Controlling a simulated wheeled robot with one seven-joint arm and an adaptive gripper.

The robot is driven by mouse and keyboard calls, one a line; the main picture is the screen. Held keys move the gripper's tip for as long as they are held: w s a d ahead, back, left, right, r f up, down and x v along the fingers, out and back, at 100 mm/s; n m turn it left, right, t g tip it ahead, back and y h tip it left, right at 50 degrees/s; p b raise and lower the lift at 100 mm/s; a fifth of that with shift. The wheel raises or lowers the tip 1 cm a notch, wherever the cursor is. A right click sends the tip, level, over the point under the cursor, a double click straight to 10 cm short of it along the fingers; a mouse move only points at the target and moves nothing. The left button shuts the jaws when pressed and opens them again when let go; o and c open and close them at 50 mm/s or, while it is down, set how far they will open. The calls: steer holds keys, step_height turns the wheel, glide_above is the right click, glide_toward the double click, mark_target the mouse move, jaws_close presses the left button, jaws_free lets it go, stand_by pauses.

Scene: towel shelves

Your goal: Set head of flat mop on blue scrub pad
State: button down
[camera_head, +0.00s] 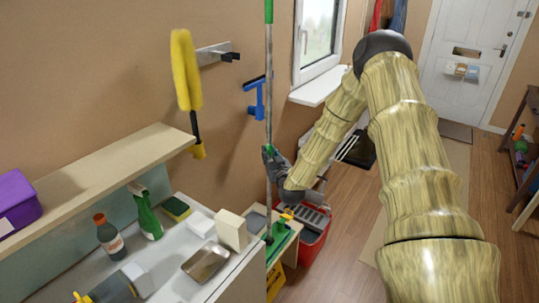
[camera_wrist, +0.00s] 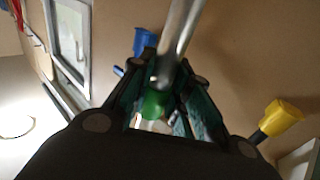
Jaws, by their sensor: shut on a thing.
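The flat mop has a long grey pole (camera_head: 268,60) with a green top, standing nearly upright. Its green lower end (camera_head: 277,236) is low down at a small light wooden stand (camera_head: 290,243), beside the counter. My gripper (camera_head: 271,158) is shut on the pole about midway up. In the wrist view the pole (camera_wrist: 178,38) runs between my fingers (camera_wrist: 163,95), with a green part (camera_wrist: 155,104) beyond. A small blue-grey patch (camera_head: 256,209) near the stand may be the blue scrub pad; I cannot tell. Whether the mop head touches it is unclear.
A red bucket (camera_head: 316,243) stands right of the stand. The counter (camera_head: 165,262) holds a green bottle (camera_head: 148,216), a sponge (camera_head: 176,208), a cream block (camera_head: 232,230) and a metal tray (camera_head: 205,264). A yellow duster (camera_head: 186,70) and blue squeegee (camera_head: 258,96) hang on the wall.

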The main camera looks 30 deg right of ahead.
steer(key=c, duration=1.3)
jaws_free()
steer(key=shift+o, duration=0.2)
steer(key=shift+f, duration=0.15)
steer(key=shift+s, duration=0.2)
steer(key=v, duration=1.1)
steer(key=shift+s+a, duration=0.2)
steer(key=shift+s, duration=0.1)
